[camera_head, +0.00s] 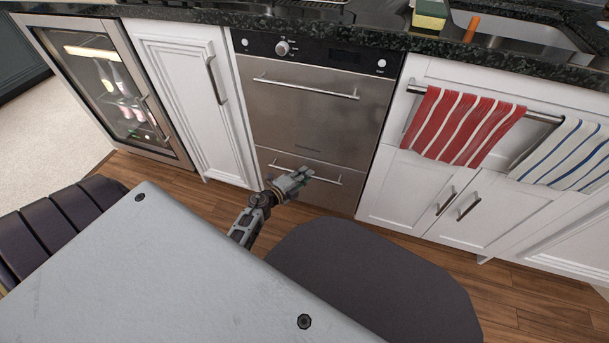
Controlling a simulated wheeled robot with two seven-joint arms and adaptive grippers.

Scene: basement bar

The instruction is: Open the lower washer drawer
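The steel washer has an upper drawer (310,118) and a lower drawer (325,196), both closed flush with the front. The lower drawer has a horizontal bar handle (330,181). My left gripper (304,175) is in front of the lower drawer and overlaps the left and middle part of that handle. Its fingers are small and crowded against the handle, so I cannot tell whether they are open, shut or touching it. My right gripper is not in view.
A white cabinet door (185,90) and a glass-door bottle cooler (105,90) stand left of the washer. White cabinets (420,190) with hanging red-striped (460,125) and blue-striped (570,155) towels are on the right. Wooden floor (520,290) shows in front.

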